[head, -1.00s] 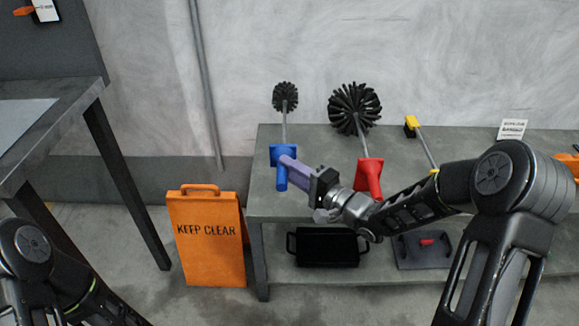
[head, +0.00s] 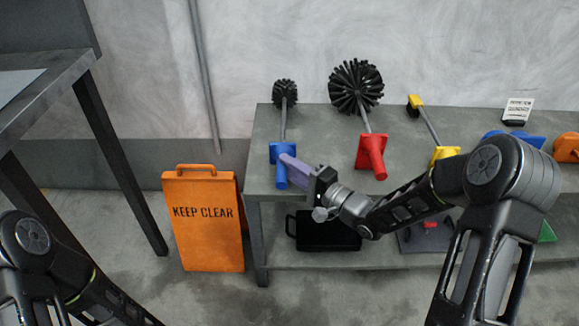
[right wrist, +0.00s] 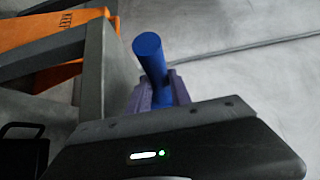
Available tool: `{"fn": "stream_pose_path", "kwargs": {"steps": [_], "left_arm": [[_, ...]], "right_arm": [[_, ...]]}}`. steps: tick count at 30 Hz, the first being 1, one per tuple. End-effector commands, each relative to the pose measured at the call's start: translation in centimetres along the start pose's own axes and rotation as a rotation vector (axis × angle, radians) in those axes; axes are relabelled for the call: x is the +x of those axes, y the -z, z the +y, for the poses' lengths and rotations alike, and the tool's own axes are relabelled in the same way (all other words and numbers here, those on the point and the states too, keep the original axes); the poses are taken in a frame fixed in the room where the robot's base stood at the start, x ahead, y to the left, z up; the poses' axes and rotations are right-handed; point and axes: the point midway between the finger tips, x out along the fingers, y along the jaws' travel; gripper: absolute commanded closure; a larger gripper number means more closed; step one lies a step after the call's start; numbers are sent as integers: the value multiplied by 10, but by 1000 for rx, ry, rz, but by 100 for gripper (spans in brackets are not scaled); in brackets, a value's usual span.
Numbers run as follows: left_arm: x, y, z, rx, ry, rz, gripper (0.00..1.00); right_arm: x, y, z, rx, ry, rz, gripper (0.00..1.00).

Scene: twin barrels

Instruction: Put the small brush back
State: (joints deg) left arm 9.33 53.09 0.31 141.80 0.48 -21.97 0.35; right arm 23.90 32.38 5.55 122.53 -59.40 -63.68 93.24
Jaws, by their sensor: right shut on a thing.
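The small brush has a small round black bristle head (head: 285,93), a thin grey shaft and a blue guard (head: 283,152) with a blue handle. It is at the left end of the grey table, head towards the wall. My right gripper (head: 286,169), with purple fingers, is shut on the blue handle. In the right wrist view the blue handle end (right wrist: 149,52) sticks out between the purple fingers (right wrist: 158,92). I cannot tell whether the brush touches the table. Only my left arm shows at the lower left; its gripper is out of view.
A larger black brush with a red handle (head: 374,160) is right of the small one, then a yellow-handled tool (head: 443,153). The grey table (head: 325,152) has a low shelf with a black tray (head: 325,236). An orange "KEEP CLEAR" sign (head: 204,222) stands left.

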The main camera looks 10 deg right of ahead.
Motion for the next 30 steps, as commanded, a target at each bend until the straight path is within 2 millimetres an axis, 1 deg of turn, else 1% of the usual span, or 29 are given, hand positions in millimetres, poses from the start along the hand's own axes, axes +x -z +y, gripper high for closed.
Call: {"fn": "stream_pose_path", "kwargs": {"steps": [1, 12, 13, 15, 21, 30], "left_arm": [[1, 0, 0, 0, 0, 0, 64], [1, 0, 0, 0, 0, 0, 64], [1, 0, 0, 0, 0, 0, 64], [1, 0, 0, 0, 0, -1, 64], [2, 0, -1, 0, 0, -1, 64], [2, 0, -1, 0, 0, -1, 64]], "right_arm": [[-1, -1, 6, 6, -11, 1, 100], [-2, -1, 9, 11, -17, 1, 100], [-2, -1, 9, 12, -17, 1, 73], [-2, -1, 10, 13, -18, 1, 67], [-3, -2, 11, 15, -20, 1, 51], [-4, -2, 12, 19, -24, 2, 50]]}}
